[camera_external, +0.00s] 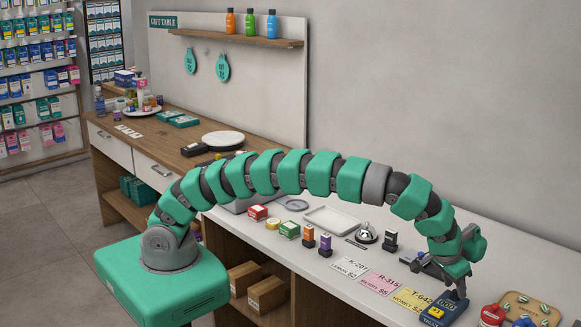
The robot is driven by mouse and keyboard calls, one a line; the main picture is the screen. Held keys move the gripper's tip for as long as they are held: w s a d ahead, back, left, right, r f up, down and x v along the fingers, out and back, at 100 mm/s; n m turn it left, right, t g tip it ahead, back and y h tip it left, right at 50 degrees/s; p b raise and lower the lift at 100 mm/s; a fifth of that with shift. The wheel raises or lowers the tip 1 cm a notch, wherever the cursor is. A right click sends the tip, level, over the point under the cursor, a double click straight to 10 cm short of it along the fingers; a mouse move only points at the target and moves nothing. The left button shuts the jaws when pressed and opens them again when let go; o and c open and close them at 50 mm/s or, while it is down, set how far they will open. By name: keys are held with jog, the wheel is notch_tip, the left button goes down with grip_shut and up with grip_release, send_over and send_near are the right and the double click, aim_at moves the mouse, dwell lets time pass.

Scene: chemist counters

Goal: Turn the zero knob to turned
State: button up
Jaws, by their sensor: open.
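I cannot make out the zero knob for certain in this view. My gripper (440,280) is at the right end of the white counter, pointing down, with its jaws open. It is just above a dark blue item (448,309) that has a yellow patch on its front. I cannot tell whether they touch. My gripper and wrist cover part of the counter there. A round pale plate (223,138), perhaps a scale pan, is on the wooden counter far to the left, with a dark object (193,149) beside it.
Price cards, such as the pink one (377,284), lie left of my gripper. A silver bell (366,234), a black stamp (390,240) and an empty tray (332,218) stand behind them. A red item (492,314) and a wooden board (530,304) are to the right.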

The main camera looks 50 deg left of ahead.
jog(key=shift+w+f, duration=0.2)
jog(key=shift+f, duration=0.25)
grip_shut()
jog(key=shift+m, duration=0.3)
